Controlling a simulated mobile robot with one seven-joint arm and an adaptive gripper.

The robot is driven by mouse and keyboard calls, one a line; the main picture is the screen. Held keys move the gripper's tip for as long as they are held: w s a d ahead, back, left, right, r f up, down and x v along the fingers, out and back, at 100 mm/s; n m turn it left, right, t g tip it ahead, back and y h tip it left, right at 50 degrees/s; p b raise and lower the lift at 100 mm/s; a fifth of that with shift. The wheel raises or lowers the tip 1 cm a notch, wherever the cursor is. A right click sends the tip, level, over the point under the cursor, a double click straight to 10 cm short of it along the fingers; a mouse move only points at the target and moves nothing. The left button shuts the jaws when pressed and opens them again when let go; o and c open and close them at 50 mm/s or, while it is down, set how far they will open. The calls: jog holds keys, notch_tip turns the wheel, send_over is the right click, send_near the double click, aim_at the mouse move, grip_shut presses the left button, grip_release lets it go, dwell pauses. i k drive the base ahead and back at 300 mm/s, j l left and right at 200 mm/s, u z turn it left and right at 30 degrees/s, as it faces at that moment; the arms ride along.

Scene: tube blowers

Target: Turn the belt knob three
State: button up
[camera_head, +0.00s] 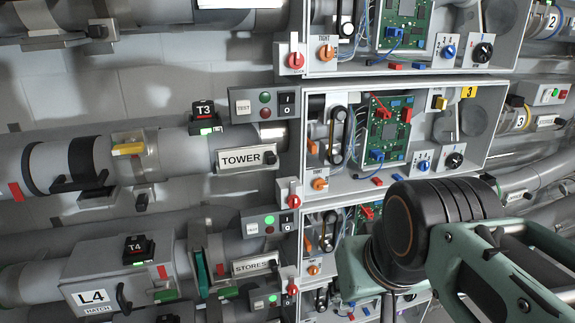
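The open grey box marked with a yellow 3 (469,92) is in the middle of the camera_head view. A black belt loop (338,135) stands upright inside its left part. A small orange knob (320,184) sits at the box's lower left, below the belt. I cannot read a label there; a like orange knob (325,53) on the box above is marked TIGHT. My arm fills the lower right, below and right of this knob and apart from it in the picture. I cannot make out my gripper's fingertips.
A red knob (293,200) is close left of the orange one. A blue knob (424,165) and a black knob (454,161) are at the box's lower right. Another open box with an orange knob (313,269) is below, partly hidden by my arm. Pipes and a TOWER plate (240,158) are left.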

aim_at(319, 184)
jog(key=k+l+z, duration=0.45)
jog(key=l, duration=0.25)
jog(key=k+l+z, duration=0.25)
jog(key=k+j+u, duration=0.15)
jog(key=i+l+z, duration=0.15)
jog(key=i+l, duration=0.1)
